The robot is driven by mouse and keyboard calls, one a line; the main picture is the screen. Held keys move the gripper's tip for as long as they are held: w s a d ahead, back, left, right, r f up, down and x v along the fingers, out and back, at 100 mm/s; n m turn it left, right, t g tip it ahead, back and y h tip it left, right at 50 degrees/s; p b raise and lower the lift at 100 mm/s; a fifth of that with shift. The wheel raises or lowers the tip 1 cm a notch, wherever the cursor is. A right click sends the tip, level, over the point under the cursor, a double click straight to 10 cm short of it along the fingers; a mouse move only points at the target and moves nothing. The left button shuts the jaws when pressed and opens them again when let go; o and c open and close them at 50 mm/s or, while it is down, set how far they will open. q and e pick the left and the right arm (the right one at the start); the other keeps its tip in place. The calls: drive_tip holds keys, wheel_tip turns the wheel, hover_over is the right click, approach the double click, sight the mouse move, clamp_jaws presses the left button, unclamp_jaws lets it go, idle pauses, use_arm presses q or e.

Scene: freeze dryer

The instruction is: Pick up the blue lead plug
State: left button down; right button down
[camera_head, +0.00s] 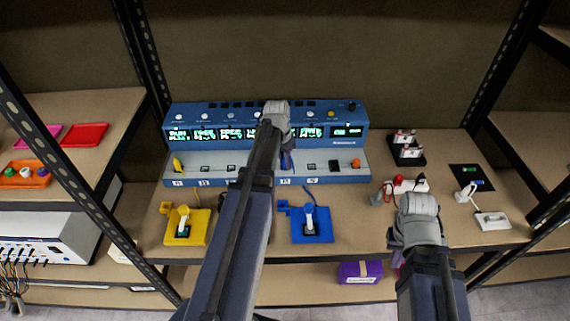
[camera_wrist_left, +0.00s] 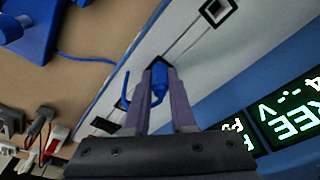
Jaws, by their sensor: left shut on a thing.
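My left gripper (camera_head: 287,161) is at the front panel of the blue and grey freeze dryer console (camera_head: 348,162). In the left wrist view its two purple fingers (camera_wrist_left: 161,85) are shut on the blue lead plug (camera_wrist_left: 158,82), which sits between the fingertips. A blue lead hangs beside it. The plug is over the grey panel; I cannot tell whether it touches a socket there.
A red and white power strip (camera_head: 407,186), a black rack (camera_head: 405,153) and a black mat (camera_head: 465,171) lie at the right.

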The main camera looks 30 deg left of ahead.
use_arm(q)
drive_tip(key=shift+r, duration=0.15)
wheel_tip(320, 180, up, 10)
drive_tip(key=p, duration=1)
wheel_tip(320, 180, down, 5)
drive_tip(key=b, duration=0.4)
drive_tip(key=shift+b, duration=0.4)
drive_tip(key=shift+s, duration=0.1)
drive_tip(key=s+d, duration=0.3)
drive_tip(key=s, duration=0.2)
drive_tip(key=shift+s, duration=0.35)
